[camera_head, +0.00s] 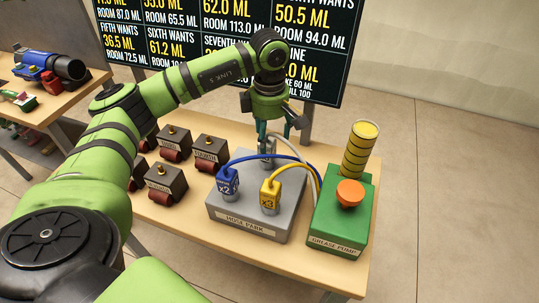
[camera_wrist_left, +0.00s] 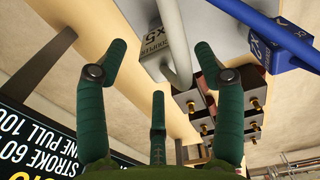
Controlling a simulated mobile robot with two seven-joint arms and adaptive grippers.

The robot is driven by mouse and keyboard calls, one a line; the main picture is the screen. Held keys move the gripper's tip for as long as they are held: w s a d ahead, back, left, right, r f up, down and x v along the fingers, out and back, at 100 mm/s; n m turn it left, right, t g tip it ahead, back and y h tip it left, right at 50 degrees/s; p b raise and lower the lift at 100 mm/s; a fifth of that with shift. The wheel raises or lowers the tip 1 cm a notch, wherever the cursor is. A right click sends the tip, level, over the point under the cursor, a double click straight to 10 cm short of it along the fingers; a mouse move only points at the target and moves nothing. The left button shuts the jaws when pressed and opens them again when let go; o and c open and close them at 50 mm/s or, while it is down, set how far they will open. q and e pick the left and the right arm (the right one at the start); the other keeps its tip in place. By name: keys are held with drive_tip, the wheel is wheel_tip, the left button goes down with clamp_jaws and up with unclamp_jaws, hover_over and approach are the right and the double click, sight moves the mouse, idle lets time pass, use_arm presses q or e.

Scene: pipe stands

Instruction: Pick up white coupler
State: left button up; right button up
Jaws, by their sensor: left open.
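The white coupler (camera_head: 266,149) stands at the far side of the grey hose park (camera_head: 246,229), with a pale hose running from it. In the left wrist view the white coupler (camera_wrist_left: 153,38), marked x5, shows ahead, between the directions of the two outer fingers. My left gripper (camera_head: 274,133) is above and around the coupler's top in the head view, with fingers spread. In the left wrist view the gripper (camera_wrist_left: 160,55) is open and empty. Whether any finger touches the coupler cannot be told. My right gripper is not in view.
Blue x2 coupler (camera_head: 228,181) and yellow x3 coupler (camera_head: 270,195) with arching hoses stand nearer on the hose park. A green grease pump (camera_head: 341,222) with an orange knob is to the right. Several dark labelled blocks (camera_head: 166,183) stand left. A board (camera_head: 228,38) rises behind.

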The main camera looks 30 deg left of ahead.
sight(266, 164)
use_arm(q)
drive_tip(key=shift+s+f, duration=0.1)
drive_tip(key=shift+f, duration=0.3)
drive_tip(key=f+p, duration=0.1)
drive_tip(key=f, duration=0.2)
drive_tip(key=f+p, duration=0.1)
drive_tip(key=shift+s+a+f+p, duration=0.1)
drive_tip(key=shift+a+f+p, duration=0.15)
drive_tip(key=shift+a+p, duration=0.1)
drive_tip(key=shift+f, duration=0.45)
drive_tip(key=shift+d, duration=0.1)
drive_tip(key=c, duration=1.2)
